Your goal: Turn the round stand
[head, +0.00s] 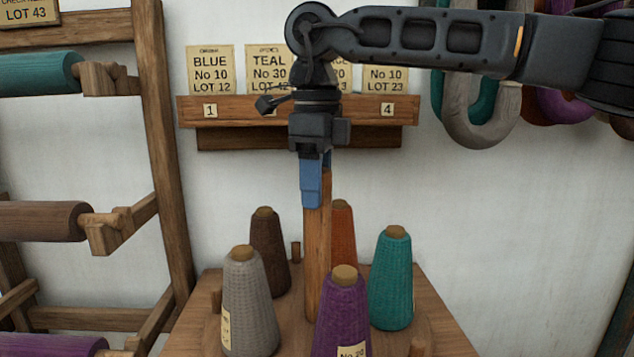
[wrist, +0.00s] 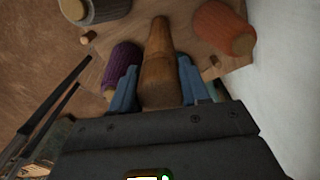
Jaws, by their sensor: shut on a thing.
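The round stand (head: 205,335) is a wooden top carrying several yarn cones and short pegs around a tall central wooden post (head: 318,250). My gripper (head: 313,185), with blue fingers, comes down from above and is shut on the upper end of the post. In the wrist view, the blue fingers sit on both sides of the post (wrist: 160,70). On the stand are a grey cone (head: 250,305), a purple cone (head: 342,320), a teal cone (head: 391,280), a brown cone (head: 268,250) and an orange cone (head: 343,235), partly hidden behind the post.
A wooden rail (head: 370,110) with numbered labels and cards is on the wall behind my gripper. A wooden rack (head: 165,150) with yarn rolls stands at left. Yarn hanks (head: 480,115) hang at upper right, behind my arm. The wall right of the stand is bare.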

